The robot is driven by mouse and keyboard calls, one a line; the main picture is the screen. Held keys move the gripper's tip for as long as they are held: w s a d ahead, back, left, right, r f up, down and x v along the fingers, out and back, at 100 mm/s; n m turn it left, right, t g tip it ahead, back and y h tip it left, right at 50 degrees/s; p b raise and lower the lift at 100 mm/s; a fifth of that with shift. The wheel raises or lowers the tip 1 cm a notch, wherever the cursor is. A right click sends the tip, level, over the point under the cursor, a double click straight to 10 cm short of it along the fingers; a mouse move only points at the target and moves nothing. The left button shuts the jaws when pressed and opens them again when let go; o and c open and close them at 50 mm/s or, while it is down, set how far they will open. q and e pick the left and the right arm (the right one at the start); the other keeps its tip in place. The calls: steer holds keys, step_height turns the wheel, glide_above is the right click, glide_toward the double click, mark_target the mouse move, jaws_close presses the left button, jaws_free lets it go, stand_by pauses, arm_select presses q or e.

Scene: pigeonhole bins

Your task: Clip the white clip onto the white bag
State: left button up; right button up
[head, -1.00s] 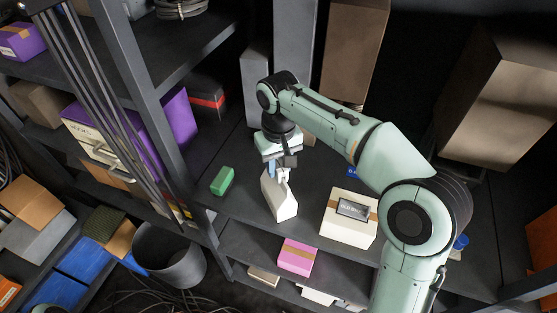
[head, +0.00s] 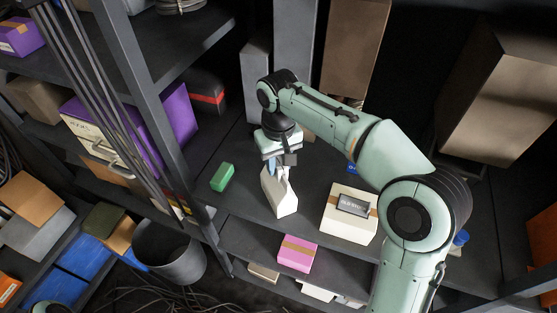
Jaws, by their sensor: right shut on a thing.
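The white bag (head: 280,198) stands upright on the dark shelf, narrowing towards its top. My right gripper (head: 277,168) points down at the top edge of the bag, with its fingers close around that edge. It is shut on a small pale piece, seemingly the white clip (head: 284,172), which is mostly hidden by the fingers and blends with the bag. The clip is at the bag's top; I cannot tell whether it grips the bag. My left gripper is not in view.
A green box (head: 222,177) lies left of the bag, and a cream box (head: 349,213) with a dark label stands to its right. A pink box (head: 297,253) is on the shelf below. A grey upright post (head: 150,120) stands at left.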

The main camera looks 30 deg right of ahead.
mark_target(278, 161)
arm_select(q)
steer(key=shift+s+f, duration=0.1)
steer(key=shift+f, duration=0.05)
arm_select(e)
steer(key=shift+f, duration=0.25)
steer(key=o, duration=1.1)
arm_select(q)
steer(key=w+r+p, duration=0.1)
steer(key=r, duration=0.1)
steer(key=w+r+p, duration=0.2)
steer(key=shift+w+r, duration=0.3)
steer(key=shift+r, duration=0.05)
arm_select(e)
step_height(278, 161, up, 13)
steer(key=shift+r, duration=0.2)
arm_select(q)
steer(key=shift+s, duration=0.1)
